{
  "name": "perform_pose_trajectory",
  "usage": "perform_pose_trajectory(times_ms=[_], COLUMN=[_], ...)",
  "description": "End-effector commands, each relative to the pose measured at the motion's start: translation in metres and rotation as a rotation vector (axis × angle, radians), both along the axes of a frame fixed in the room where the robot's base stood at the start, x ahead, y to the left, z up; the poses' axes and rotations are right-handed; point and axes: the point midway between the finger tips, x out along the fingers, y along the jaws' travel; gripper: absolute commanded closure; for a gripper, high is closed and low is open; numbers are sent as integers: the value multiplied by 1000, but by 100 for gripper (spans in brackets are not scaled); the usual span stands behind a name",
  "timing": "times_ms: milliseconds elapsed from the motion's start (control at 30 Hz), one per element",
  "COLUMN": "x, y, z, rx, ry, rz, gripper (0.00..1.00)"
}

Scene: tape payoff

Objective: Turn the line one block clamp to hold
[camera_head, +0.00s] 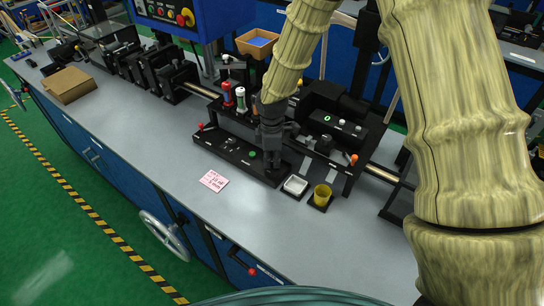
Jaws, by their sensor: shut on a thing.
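My gripper (271,168) is black and points down at the right end of a long, low black block (222,148) on the front of the bench. Its fingers are shut on a small part there, apparently the clamp, which the fingers hide. I cannot tell which way the clamp is turned. A green dot (252,154) shows on the block just left of the fingers. A red-tipped lever (201,126) stands at the block's left end.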

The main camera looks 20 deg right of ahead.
Motion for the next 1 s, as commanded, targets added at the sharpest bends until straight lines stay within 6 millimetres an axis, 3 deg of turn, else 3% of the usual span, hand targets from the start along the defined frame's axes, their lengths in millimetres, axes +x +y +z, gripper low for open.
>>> perform_pose_trajectory(times_ms=[600,1000], x=[-2,-2], y=[0,0], z=[3,2], rx=[1,1], ry=[-2,-3], rz=[581,861], gripper=[100,100])
